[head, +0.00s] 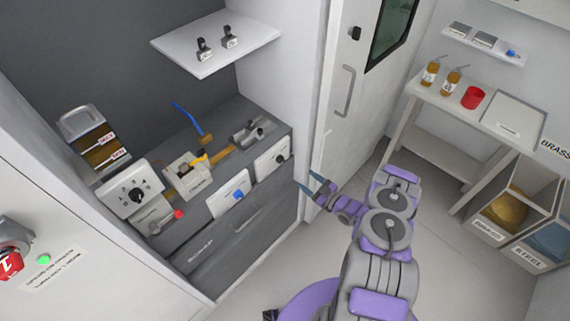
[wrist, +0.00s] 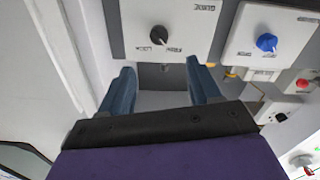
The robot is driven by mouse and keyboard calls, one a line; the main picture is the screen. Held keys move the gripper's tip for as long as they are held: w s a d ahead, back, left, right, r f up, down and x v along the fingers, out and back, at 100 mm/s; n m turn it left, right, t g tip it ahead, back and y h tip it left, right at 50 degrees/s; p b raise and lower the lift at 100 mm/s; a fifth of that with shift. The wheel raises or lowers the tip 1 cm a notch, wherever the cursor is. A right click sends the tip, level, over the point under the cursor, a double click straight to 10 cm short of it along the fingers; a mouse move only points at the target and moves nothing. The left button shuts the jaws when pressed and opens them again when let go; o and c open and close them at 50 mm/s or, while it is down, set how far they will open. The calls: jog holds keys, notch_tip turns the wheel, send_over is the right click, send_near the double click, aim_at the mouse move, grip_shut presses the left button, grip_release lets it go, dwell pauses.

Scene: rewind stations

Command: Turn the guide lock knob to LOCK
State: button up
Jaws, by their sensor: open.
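The guide lock knob (wrist: 158,36) is a small black knob on a white plate (wrist: 201,12) marked GUIDE, seen upside down in the wrist view. LOCK and FREE labels sit by the knob; I cannot tell which its pointer faces. In the head view the knob (head: 281,158) is on the white plate (head: 265,166) at the bench's right end. My gripper (head: 317,186) is to the right of that plate, apart from it. In the wrist view my gripper (wrist: 160,78) has its two blue fingers spread and nothing between them; the knob is beyond the fingertips.
A plate with a blue knob (wrist: 266,42) is beside the guide plate. The grey bench (head: 245,222) also carries a dial box (head: 122,203) and a red knob (head: 179,214). A white door (head: 342,125) stands close behind my gripper. Bins and a side table are at right.

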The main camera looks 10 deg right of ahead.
aim_at(284, 161)
jog(key=b+x, duration=0.1)
jog(key=x, duration=1.1)
jog(key=shift+d+b, duration=0.2)
jog(key=shift+b, duration=0.2)
jog(key=shift+w+a, duration=0.5)
jog(key=shift+c, duration=0.4)
jog(key=shift+d, duration=0.1)
jog(key=c, duration=1)
jog(key=shift+o, duration=0.2)
